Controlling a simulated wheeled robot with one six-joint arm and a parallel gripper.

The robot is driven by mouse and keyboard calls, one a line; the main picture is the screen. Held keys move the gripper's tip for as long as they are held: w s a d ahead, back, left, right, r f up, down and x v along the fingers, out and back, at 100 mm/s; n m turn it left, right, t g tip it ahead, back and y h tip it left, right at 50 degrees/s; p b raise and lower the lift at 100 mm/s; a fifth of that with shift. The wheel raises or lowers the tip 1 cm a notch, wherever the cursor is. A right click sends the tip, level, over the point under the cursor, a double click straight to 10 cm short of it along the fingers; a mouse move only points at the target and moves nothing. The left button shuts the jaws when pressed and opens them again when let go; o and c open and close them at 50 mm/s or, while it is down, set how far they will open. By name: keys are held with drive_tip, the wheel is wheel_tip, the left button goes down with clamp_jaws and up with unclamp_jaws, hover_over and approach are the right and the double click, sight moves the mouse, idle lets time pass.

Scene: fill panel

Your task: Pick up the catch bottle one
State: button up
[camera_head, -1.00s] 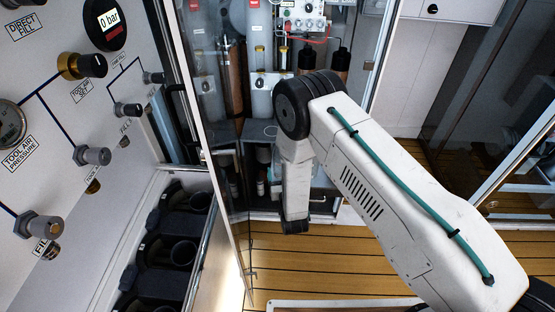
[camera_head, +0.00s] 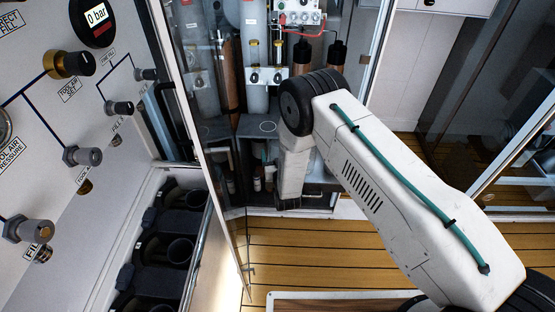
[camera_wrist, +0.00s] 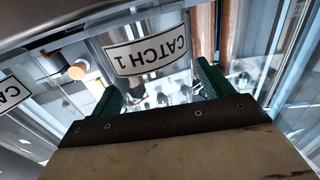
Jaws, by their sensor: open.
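My gripper (camera_wrist: 158,76) has two green fingers, spread apart, one on each side of the bottle's lower part as seen. Nothing is visibly clamped between them, and I cannot tell whether either finger touches the glass. In the head view my arm reaches into the open cabinet, and its own links hide the fingers and the bottle.
A second catch label (camera_wrist: 11,92) shows at the left of the wrist view. A glass door edge (camera_head: 215,190) stands left of my arm. Tall cylinders (camera_head: 254,60) and a valve block (camera_head: 299,17) fill the upper cabinet. Wooden floor (camera_head: 330,250) lies in front.

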drive_tip(key=c, duration=1.1)
